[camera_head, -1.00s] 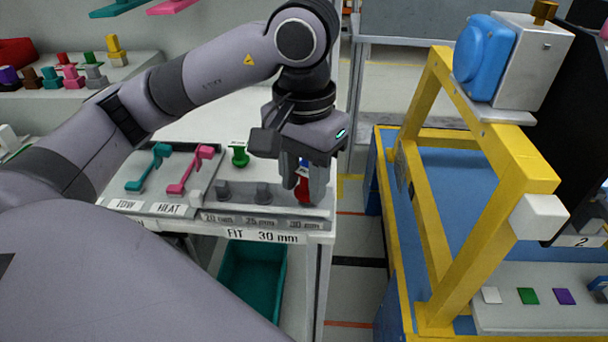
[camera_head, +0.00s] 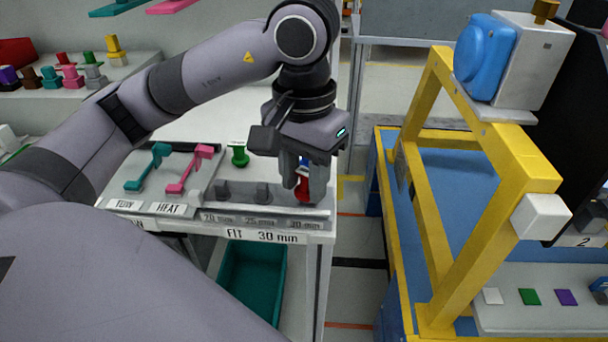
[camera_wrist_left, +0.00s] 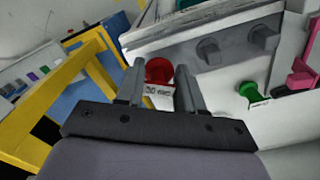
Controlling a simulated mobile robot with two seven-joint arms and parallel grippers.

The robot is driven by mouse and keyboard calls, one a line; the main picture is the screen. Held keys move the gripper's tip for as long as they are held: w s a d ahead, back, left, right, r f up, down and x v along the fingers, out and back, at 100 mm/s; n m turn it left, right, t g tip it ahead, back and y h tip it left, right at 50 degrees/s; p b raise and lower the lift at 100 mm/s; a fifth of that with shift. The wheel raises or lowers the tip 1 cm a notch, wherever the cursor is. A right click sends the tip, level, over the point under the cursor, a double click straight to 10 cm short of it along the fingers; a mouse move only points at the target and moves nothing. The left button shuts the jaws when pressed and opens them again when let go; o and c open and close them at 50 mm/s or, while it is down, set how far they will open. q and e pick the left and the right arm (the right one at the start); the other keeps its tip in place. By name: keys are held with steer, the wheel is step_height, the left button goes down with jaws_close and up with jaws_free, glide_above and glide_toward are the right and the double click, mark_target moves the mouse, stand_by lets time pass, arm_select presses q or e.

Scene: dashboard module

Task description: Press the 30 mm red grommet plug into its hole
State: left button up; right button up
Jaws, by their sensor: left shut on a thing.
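The red grommet plug (camera_head: 302,188) is between the fingers of my left gripper (camera_head: 303,183), at the 30 mm end of the labelled strip on the white bench. In the left wrist view the round red plug (camera_wrist_left: 159,70) shows between the two fingertips of the left gripper (camera_wrist_left: 160,85). A small white label, partly readable as 30 mm, is just below the plug there. The gripper is shut on the plug. The plug's underside is hidden, so I cannot tell whether it touches the strip. No hole shows. My right gripper is not in view.
Grey blocks (camera_head: 263,193) and a green plug (camera_head: 239,156) stand left of the gripper. Teal (camera_head: 150,167) and pink (camera_head: 190,170) levers lie farther left. A teal bin (camera_head: 252,278) sits below the bench. A yellow frame (camera_head: 440,190) stands right, across a gap.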

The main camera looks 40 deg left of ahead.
mark_target(304, 176)
arm_select(q)
steer(key=shift+f, duration=0.2)
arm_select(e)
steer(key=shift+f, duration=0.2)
arm_select(q)
steer(key=shift+f+b, duration=0.3)
steer(key=shift+b, duration=0.2)
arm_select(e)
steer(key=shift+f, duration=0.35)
arm_select(q)
steer(key=shift+f, duration=0.2)
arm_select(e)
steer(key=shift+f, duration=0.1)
arm_select(q)
steer(key=o, duration=1)
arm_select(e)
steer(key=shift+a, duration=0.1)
arm_select(q)
step_height(304, 176, up, 2)
steer(key=shift+r+p, duration=0.15)
steer(key=shift+p, duration=0.2)
step_height(304, 176, up, 4)
steer(key=shift+f+p, duration=0.15)
steer(key=shift+p, duration=0.5)
steer(key=shift+r, duration=0.7)
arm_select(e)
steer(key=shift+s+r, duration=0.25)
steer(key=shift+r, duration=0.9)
